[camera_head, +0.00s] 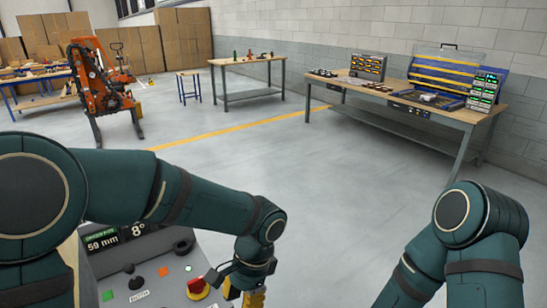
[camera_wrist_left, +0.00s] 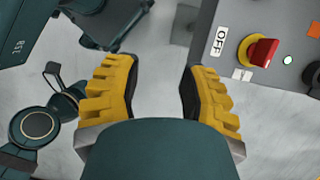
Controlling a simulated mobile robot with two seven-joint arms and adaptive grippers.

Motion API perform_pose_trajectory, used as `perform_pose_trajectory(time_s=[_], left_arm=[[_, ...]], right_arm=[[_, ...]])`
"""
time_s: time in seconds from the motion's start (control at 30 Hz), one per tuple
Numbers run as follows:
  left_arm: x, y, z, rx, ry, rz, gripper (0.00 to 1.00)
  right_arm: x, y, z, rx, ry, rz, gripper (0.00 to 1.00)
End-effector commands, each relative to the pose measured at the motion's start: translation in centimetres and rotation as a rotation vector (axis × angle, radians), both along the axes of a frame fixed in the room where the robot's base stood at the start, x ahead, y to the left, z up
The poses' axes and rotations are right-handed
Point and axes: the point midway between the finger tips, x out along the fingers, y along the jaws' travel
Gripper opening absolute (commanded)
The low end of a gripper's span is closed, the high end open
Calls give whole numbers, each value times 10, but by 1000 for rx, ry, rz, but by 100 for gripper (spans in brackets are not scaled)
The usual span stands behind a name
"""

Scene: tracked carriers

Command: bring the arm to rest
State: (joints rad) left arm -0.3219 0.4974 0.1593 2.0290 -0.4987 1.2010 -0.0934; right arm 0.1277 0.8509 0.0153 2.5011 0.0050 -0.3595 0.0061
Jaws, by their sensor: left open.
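My left arm comes in from the left across the head view and bends down at the wrist. My left gripper (camera_head: 254,298) shows only as yellow parts at the bottom edge there. In the left wrist view my left gripper (camera_wrist_left: 157,68) has its two yellow fingers apart, with only grey floor between them. The red rotary switch (camera_wrist_left: 262,52) on a yellow base is beside the fingers, apart from them, near an "OFF" label. My right arm (camera_head: 470,235) is bent at the lower right of the head view; its gripper is out of view.
The grey control panel (camera_head: 150,268) with a display, buttons and the red switch (camera_head: 198,288) is close beside my left gripper. A workbench (camera_head: 440,112) stands at the right wall, another table (camera_head: 245,62) further back. An orange machine (camera_head: 95,85) stands left. The middle floor is clear.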

Motion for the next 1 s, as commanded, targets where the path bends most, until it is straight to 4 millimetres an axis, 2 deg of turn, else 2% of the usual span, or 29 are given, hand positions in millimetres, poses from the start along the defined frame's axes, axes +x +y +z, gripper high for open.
perform_pose_trajectory(time_s=[0.03,0.27,0.4,0.6,0.8,1.0], left_arm=[[-2,0,-18,-37,12,33,41],[-14,-11,-93,-243,12,242,41],[-24,-14,-140,-366,-13,445,41],[-36,-3,-195,-474,-109,771,41],[-45,21,-228,-491,-231,1026,41],[-49,35,-239,-481,-299,1126,41]], right_arm=[[0,0,0,0,-1,0,47],[1,1,0,1,-1,1,47],[0,0,0,0,0,0,47],[0,0,0,0,-1,1,47],[0,0,0,0,-1,1,47],[0,0,0,0,-1,1,47]])
